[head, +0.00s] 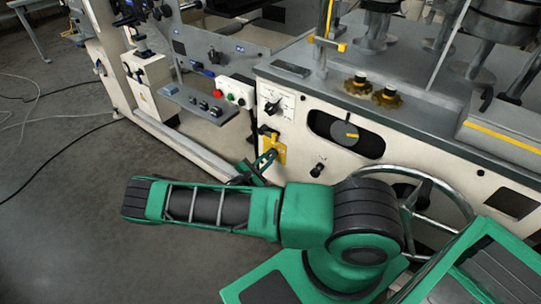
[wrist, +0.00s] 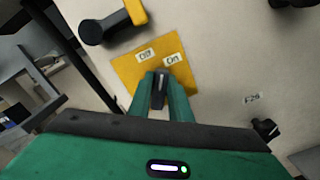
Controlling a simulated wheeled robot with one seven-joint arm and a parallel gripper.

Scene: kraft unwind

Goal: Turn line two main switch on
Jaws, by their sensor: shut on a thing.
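The main switch is a yellow plate (wrist: 128,70) on the cream machine front, with two small white labels, seemingly OFF on the left and ON on the right. Its dark handle (wrist: 159,84) stands between my green fingers, pointing up towards the gap between the labels, nearer the right one. My gripper (wrist: 160,90) is shut on this handle. In the head view the yellow plate (head: 280,147) shows beyond my gripper (head: 266,161), which reaches it from the front; the handle is largely hidden there.
A black knob (wrist: 94,32) with a yellow part sits just above the plate. The floor (head: 60,200) at left is open, with cables.

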